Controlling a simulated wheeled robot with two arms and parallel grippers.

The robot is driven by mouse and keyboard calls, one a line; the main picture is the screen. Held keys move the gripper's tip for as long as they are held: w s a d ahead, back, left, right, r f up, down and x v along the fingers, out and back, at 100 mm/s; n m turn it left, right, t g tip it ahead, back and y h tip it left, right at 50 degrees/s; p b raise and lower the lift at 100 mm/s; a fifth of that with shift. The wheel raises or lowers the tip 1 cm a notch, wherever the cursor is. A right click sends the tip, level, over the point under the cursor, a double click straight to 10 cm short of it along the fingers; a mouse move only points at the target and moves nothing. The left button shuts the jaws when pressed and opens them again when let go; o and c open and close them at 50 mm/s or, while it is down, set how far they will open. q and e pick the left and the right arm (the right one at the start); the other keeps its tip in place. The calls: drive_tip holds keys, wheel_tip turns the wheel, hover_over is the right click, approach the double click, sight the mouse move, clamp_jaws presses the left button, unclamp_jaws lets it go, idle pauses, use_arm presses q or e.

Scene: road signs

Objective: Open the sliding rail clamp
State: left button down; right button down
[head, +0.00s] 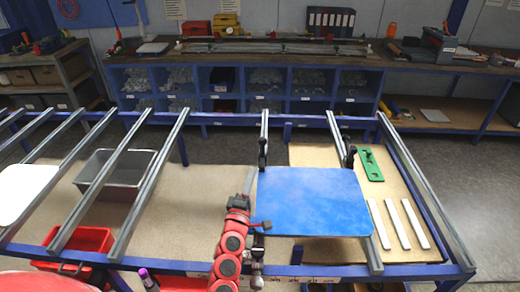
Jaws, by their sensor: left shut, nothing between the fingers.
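A blue rounded sign plate (312,202) lies across two grey rails of the blue-framed table. A black clamp (262,153) stands on the left rail at the plate's far edge. Another black clamp (350,156) stands on the right rail at the far edge. A clamp part (257,272) shows below the plate's near left corner, partly hidden by my arm. My red left arm rises from the bottom to the plate's left edge. My left gripper (249,180) is shut and empty beside that edge, nearer than the far left clamp; whether it touches anything is unclear. My right gripper is out of view.
A green part (371,165) and several pale strips (402,224) lie on the board at right. A grey bin (118,172) sits among the left rails, with a red bin (82,242) nearer. A white plate (25,192) lies far left. A workbench (250,58) stands behind.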

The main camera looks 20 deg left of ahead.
sight(261, 145)
use_arm(q)
drive_tip(key=x, duration=1)
drive_tip(key=shift+p, duration=0.3)
